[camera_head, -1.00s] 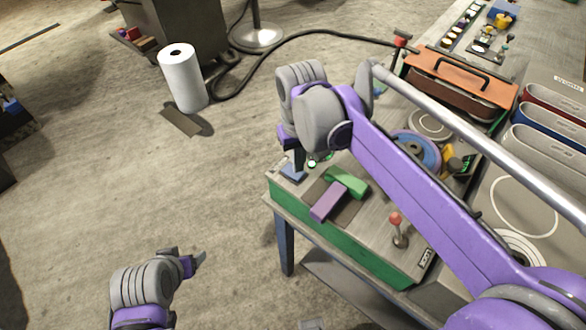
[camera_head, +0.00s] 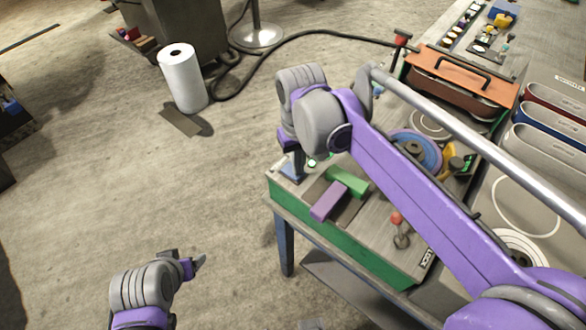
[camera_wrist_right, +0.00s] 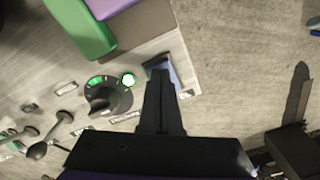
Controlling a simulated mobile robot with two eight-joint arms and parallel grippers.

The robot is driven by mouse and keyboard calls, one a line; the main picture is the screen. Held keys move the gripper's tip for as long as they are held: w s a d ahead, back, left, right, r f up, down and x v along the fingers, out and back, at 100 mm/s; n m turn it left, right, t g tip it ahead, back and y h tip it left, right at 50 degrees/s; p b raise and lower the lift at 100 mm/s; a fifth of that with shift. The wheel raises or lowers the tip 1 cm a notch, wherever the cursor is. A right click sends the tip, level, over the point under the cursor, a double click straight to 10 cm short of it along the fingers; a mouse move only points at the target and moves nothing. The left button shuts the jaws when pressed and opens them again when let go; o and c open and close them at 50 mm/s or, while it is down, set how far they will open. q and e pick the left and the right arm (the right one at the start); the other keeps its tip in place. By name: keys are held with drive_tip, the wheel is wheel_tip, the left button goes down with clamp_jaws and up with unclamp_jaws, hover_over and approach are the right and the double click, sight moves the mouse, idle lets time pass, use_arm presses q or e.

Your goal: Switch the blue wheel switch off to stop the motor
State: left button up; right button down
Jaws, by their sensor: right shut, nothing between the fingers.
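A small blue piece (camera_head: 291,170) sits at the near left corner of the bench panel. It also shows in the right wrist view (camera_wrist_right: 172,74), partly hidden behind my fingertips. A blue wheel (camera_head: 430,152) with a grey hub lies further right on the bench, partly behind my right arm. My right gripper (camera_head: 299,172) is shut and empty, pointing down at the small blue piece. Its tip (camera_wrist_right: 160,72) overlaps the piece in the wrist view; I cannot tell whether they touch. My left gripper (camera_head: 187,258) is low over the floor, away from the bench; its jaw state is unclear.
Green (camera_head: 347,181) and purple (camera_head: 328,201) blocks and a red-knobbed lever (camera_head: 397,220) are on the bench.

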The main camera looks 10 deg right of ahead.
use_arm(q)
drive_tip(key=shift+s+f, duration=0.1)
drive_tip(key=shift+f, duration=0.2)
use_arm(e)
drive_tip(key=shift+f, duration=0.4)
drive_tip(key=shift+w+r+p, duration=0.1)
drive_tip(key=shift+r+p, duration=1.6)
drive_tip(key=shift+r, duration=1.85)
use_arm(q)
drive_tip(key=shift+t, duration=0.3)
drive_tip(key=r, duration=0.1)
drive_tip(key=w+r, duration=0.1)
drive_tip(key=r, duration=0.1)
drive_tip(key=w+r, duration=0.1)
drive_tip(key=r, duration=0.1)
drive_tip(key=shift+w+r, duration=0.2)
drive_tip(key=shift+s, duration=0.1)
use_arm(e)
drive_tip(key=shift+f, duration=0.1)
